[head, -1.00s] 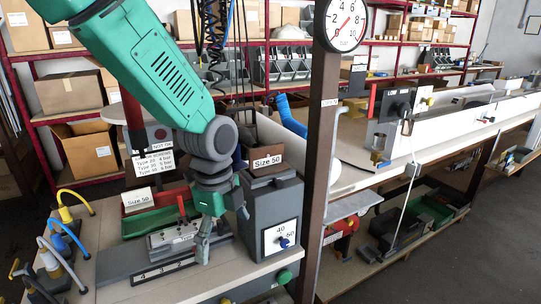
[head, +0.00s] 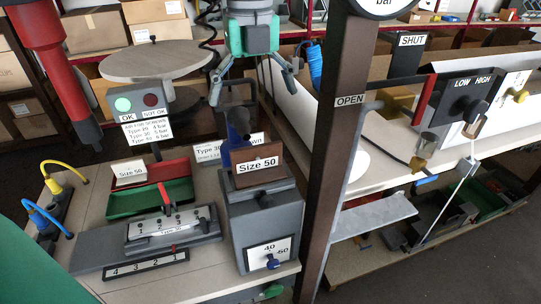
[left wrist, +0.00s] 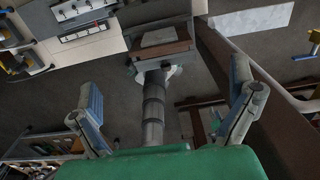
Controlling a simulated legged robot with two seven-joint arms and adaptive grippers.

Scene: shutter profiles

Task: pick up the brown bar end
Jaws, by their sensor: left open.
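A brown block-like piece (head: 262,153) with a "Size 50" label in front sits on top of the grey box (head: 262,215) with the 40/60 dial. I cannot tell whether this is the bar end or a holder for it. The left wrist view also shows a brown strip (left wrist: 162,51) on that box. My left gripper (head: 252,92) hangs beyond and above the box, fingers spread and empty, apart from the brown piece. Its two fingers (left wrist: 168,105) also show wide apart in the left wrist view. My right gripper is not in view.
A grey clamp block (head: 172,228) and red and green trays (head: 150,190) stand left of the box. A dark post (head: 335,150) rises close on its right. A blue-black upright part (head: 238,125) stands behind the brown piece.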

